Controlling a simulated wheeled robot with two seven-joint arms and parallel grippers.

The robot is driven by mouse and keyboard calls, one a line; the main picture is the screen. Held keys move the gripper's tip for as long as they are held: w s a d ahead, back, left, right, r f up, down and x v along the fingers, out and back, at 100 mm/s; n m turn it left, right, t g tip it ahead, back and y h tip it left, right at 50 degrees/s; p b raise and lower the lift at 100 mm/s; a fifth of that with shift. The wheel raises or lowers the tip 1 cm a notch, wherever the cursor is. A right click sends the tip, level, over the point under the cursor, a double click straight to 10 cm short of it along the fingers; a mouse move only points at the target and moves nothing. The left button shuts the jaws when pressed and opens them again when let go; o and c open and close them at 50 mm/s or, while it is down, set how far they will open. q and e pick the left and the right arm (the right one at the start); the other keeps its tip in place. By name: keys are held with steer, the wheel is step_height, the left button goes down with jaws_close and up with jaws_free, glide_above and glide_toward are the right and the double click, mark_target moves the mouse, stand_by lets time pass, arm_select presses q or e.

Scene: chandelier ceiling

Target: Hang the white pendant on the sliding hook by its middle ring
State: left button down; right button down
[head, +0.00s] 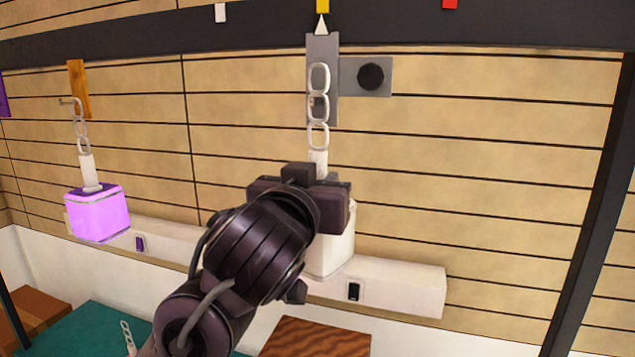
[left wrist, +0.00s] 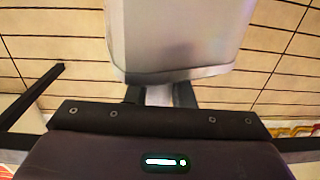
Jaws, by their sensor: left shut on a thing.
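The white pendant has a white shade (head: 335,250) partly hidden behind my arm, a stem (head: 318,163) and a chain of three rings. Its middle ring (head: 318,106) shows in front of the grey plate of the sliding hook (head: 322,48). A grey side piece with a black knob (head: 370,77) joins that plate. The hook's tip is hard to make out, so I cannot tell whether a ring is on it. My left gripper (head: 317,180) is shut on the pendant's stem. In the left wrist view the shade (left wrist: 180,40) fills the upper middle. My right gripper is not in view.
A lit purple pendant (head: 98,213) hangs from an orange hook (head: 77,88) at left. A dark rail (head: 200,35) carries white, yellow and red markers. A white ledge (head: 405,287) runs below. A green surface (head: 100,320) and a brown block (head: 315,338) lie low in front.

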arm_select(q)
steer(key=shift+f, duration=0.15)
stand_by(0.4)
stand_by(0.4)
steer(key=c, duration=0.5)
jaws_free()
steer(key=shift+s, duration=0.1)
steer(key=shift+b+v, duration=0.65)
steer(key=shift+v, duration=3.05)
steer(key=shift+a, duration=0.15)
